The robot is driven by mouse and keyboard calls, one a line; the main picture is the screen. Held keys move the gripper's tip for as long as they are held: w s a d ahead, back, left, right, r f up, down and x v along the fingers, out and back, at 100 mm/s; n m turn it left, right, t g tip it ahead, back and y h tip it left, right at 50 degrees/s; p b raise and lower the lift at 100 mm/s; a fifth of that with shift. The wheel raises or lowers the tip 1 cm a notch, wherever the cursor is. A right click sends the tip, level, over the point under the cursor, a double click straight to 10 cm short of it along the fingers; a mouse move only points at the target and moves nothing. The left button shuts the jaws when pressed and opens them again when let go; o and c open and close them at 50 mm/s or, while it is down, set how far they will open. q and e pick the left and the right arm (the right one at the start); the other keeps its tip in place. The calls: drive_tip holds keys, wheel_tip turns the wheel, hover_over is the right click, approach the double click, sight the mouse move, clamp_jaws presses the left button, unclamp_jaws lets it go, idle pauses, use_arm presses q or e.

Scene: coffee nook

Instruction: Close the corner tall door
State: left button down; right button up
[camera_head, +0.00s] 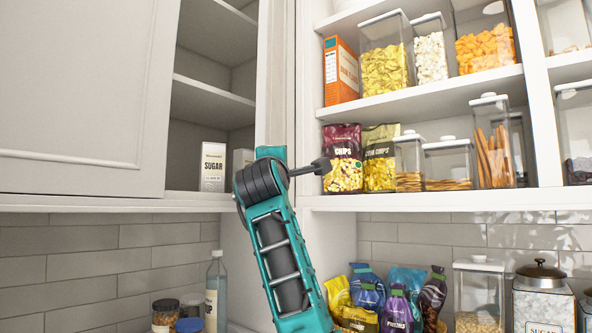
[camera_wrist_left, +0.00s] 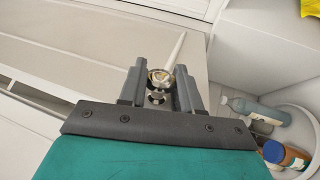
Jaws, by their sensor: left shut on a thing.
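A wall cabinet at the left of the head view stands partly open, its shelves (camera_head: 212,100) showing beside a broad white door panel (camera_head: 80,90). Pale uprights (camera_head: 283,60) stand at the corner. I cannot tell for sure which panel is the corner tall door. In the left wrist view my left gripper (camera_wrist_left: 160,82) is shut, its dark fingers on either side of a metal handle (camera_wrist_left: 160,74) with a pale bar rising from it. A teal arm of mine rises through the middle of the head view and hides part of the corner. My right gripper does not show.
A sugar box (camera_head: 213,167) stands inside the open cabinet. Open shelves at the right hold an orange box (camera_head: 340,72), chip bags (camera_head: 342,160) and clear jars. Below are a bottle (camera_head: 216,290), small jars and several colourful bags (camera_head: 368,292).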

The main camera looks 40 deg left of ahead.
use_arm(q)
drive_tip(key=s+a+m+t+h, duration=0.1)
drive_tip(key=s+a+m+h, duration=0.1)
drive_tip(key=a, duration=0.3)
drive_tip(key=s+a+m+t+h+p, duration=0.1)
drive_tip(key=s+a+m+h, duration=0.1)
drive_tip(key=a, duration=0.4)
drive_tip(key=s+a+m+t+h, duration=0.1)
drive_tip(key=s+a+t+h, duration=0.1)
drive_tip(key=s+a+h, duration=0.2)
drive_tip(key=shift+s+a+m+h+p, duration=0.4)
drive_tip(key=shift+a+h, duration=0.5)
drive_tip(key=shift+a, duration=0.25)
